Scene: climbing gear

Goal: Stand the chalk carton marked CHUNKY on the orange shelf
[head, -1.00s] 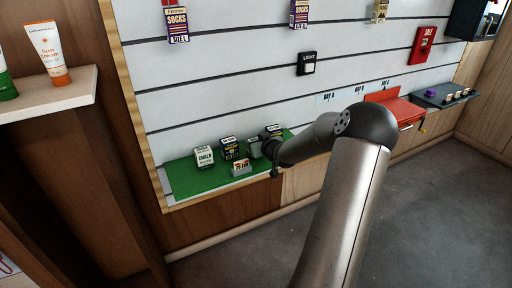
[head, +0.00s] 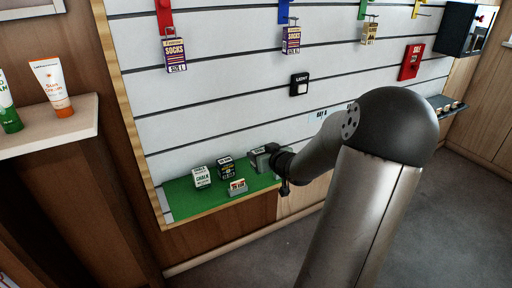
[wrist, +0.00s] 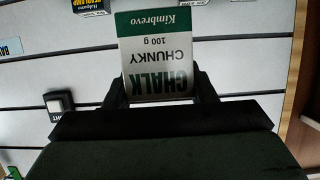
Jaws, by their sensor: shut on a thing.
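My gripper (wrist: 160,92) is shut on a white and green chalk carton (wrist: 157,55). In the wrist view its face reads CHALK CHUNKY 100 g, upside down in the picture, with a finger on each side. In the head view my gripper (head: 272,158) and the held carton (head: 257,152) are at the right back of the green shelf, seemingly just above it; the gap is hard to judge. The orange shelf is not visible now; my arm covers much of the right side of the head view.
Sock packs (head: 176,55) hang above. A light switch (head: 299,85) is on the slatted wall. A dark ledge (head: 445,105) is far right.

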